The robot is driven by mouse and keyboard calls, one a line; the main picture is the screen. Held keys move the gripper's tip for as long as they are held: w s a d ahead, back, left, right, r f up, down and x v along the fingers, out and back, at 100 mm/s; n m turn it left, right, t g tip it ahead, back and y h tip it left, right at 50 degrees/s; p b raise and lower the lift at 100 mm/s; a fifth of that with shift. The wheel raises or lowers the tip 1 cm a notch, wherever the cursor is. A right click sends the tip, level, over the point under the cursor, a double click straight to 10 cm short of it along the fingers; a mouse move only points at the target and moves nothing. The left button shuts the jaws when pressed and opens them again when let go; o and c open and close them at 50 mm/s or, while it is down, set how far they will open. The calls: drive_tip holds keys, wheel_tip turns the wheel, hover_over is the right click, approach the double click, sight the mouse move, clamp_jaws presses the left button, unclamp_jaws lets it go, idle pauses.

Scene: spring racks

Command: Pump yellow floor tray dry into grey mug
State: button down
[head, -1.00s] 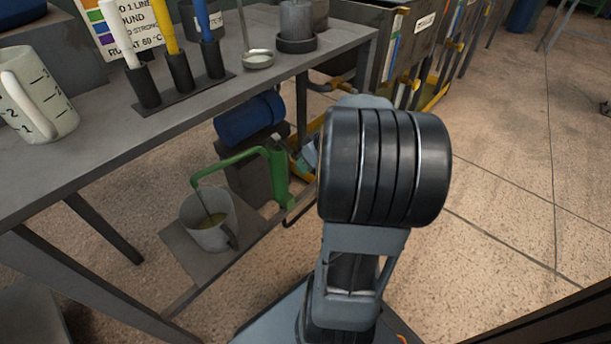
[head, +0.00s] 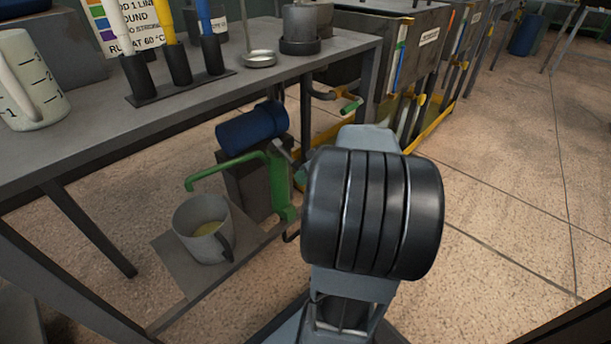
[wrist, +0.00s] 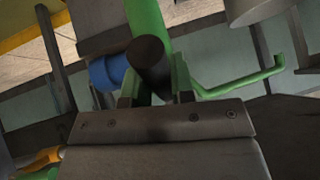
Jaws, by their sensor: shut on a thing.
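The grey mug (head: 192,222) stands upright on a low plate under the bench, with yellowish liquid inside. The green pump (head: 281,185) stands beside it, its spout (head: 225,170) reaching over the mug. No stream shows from the spout now. In the wrist view my gripper (wrist: 155,85) is shut on the dark grip of the pump handle (wrist: 150,58). The spout (wrist: 240,87) and the mug (wrist: 255,8) show at right there. In the head view my black wrist hides the gripper. The yellow floor tray (head: 437,124) lies under the racks; its liquid is hard to judge.
The bench (head: 120,118) above holds a measuring jug (head: 38,95), several coloured tools in black holders and a ladle (head: 259,58). A blue cylinder (head: 252,128) lies behind the pump. Open floor (head: 510,200) is at right.

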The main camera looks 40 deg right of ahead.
drive_tip(key=c, duration=1)
unclamp_jaws()
drive_tip(key=shift+f, duration=0.1)
drive_tip(key=shift+p+v, duration=2.7)
drive_tip(key=shift+v, duration=4.2)
